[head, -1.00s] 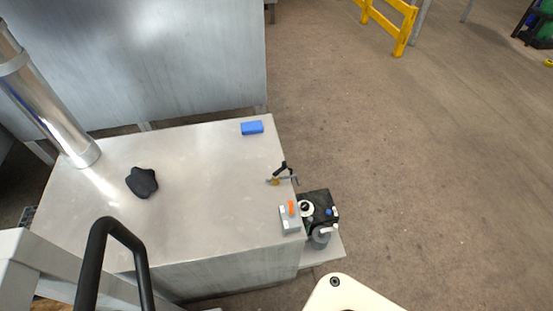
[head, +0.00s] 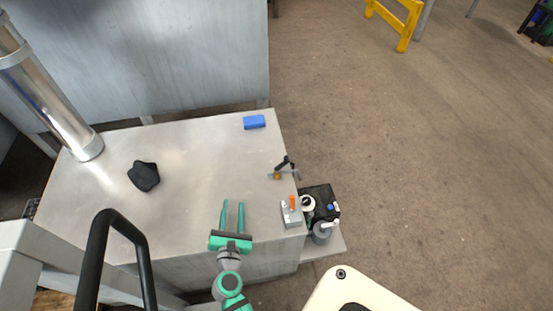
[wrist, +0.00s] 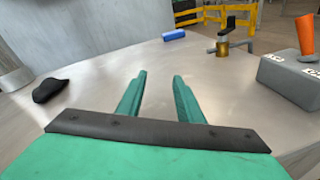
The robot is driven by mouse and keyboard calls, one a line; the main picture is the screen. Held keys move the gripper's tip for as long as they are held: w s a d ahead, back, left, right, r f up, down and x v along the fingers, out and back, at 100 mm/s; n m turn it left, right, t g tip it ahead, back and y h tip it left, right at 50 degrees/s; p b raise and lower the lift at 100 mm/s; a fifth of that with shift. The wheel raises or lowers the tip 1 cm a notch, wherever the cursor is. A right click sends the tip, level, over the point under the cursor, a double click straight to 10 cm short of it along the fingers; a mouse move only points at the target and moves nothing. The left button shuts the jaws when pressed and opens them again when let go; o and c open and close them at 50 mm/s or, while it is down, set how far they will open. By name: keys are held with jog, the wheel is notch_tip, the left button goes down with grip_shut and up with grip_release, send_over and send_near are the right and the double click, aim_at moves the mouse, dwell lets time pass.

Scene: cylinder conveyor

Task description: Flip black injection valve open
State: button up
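The black injection valve (head: 285,163) stands near the right edge of the metal table, with a black handle on top of a small brass body. It also shows in the wrist view (wrist: 227,28), upper right, with its black handle above the brass part and a metal bar. My green gripper (head: 232,204) is over the front of the table, left of and nearer than the valve. In the wrist view its two fingers (wrist: 160,92) are apart with nothing between them. It touches nothing that I can see.
A grey box with an orange lever (head: 292,204) sits at the table's right edge, between my gripper and the black device (head: 320,200). A blue block (head: 254,122) lies at the back. A black lump (head: 144,176) lies at left. The metal table (head: 200,150) is clear in the middle.

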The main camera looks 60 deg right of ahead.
aim_at(285, 161)
jog(key=s+d+r+g+h, duration=0.1)
jog(key=s+d+g, duration=0.1)
jog(key=d, duration=0.3)
jog(key=s+d+r+g+h, duration=0.1)
jog(key=s+d+g+h, duration=0.1)
jog(key=d, duration=0.3)
jog(key=s+d+r+m+g+h, duration=0.1)
jog(key=d+g, duration=0.1)
jog(key=d, duration=0.4)
jog(key=shift+s+g+h, duration=0.4)
jog(key=d, duration=0.3)
jog(key=w+d, duration=0.1)
jog(key=d, duration=0.3)
jog(key=w+d, duration=0.1)
jog(key=d, duration=0.2)
jog(key=shift+d, duration=0.15)
grip_shut()
